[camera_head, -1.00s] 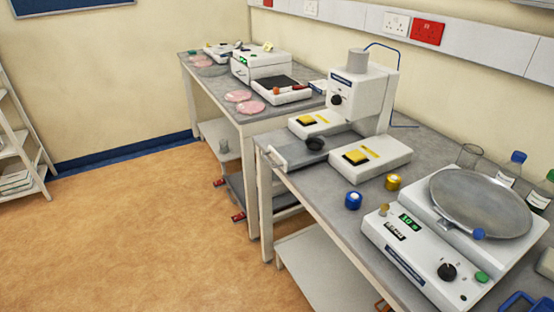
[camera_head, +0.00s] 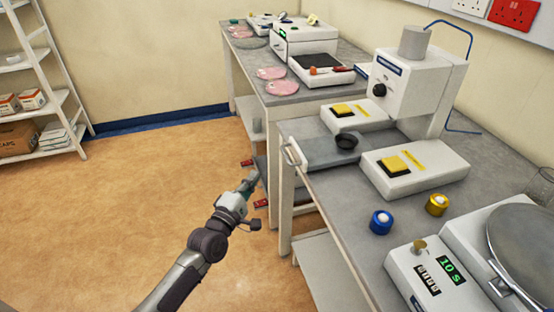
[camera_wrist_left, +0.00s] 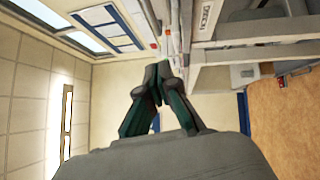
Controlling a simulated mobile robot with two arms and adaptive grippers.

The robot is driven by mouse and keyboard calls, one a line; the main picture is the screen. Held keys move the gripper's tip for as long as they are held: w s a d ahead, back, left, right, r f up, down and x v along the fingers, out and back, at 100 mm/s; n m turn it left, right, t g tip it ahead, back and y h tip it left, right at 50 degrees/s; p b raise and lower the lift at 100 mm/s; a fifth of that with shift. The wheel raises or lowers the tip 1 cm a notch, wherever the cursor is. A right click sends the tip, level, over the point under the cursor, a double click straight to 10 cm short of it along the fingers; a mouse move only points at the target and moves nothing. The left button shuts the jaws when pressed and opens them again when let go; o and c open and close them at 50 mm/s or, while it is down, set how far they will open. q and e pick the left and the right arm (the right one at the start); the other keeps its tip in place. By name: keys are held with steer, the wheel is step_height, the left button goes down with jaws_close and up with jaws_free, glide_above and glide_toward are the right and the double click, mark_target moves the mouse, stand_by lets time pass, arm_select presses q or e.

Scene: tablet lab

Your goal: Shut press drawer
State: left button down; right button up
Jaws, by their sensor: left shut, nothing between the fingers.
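The press (camera_head: 416,82) is a white unit with a grey cylinder on top, standing on the near bench. Its grey drawer (camera_head: 325,148) sticks out toward the aisle between two white blocks with yellow pads. The drawer's light bar handle (camera_head: 292,154) is at the bench's left edge. A small black dish (camera_head: 346,141) sits on the drawer. My left gripper (camera_head: 250,182) is shut and empty, in front of the handle and apart from it. In the left wrist view the fingers (camera_wrist_left: 158,70) meet at their tips. My right gripper is in neither view.
A blue-ringed pot (camera_head: 381,222) and a yellow pot (camera_head: 437,204) stand on the near bench. A white timer unit (camera_head: 425,275) is at the lower right. The far bench (camera_head: 262,92) stands behind. The floor on the left is clear.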

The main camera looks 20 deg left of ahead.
mark_target(299, 161)
arm_select(q)
steer(key=w+d+r+p, duration=0.1)
steer(key=w+d, duration=0.3)
steer(key=w, duration=0.3)
steer(key=shift+w, duration=0.3)
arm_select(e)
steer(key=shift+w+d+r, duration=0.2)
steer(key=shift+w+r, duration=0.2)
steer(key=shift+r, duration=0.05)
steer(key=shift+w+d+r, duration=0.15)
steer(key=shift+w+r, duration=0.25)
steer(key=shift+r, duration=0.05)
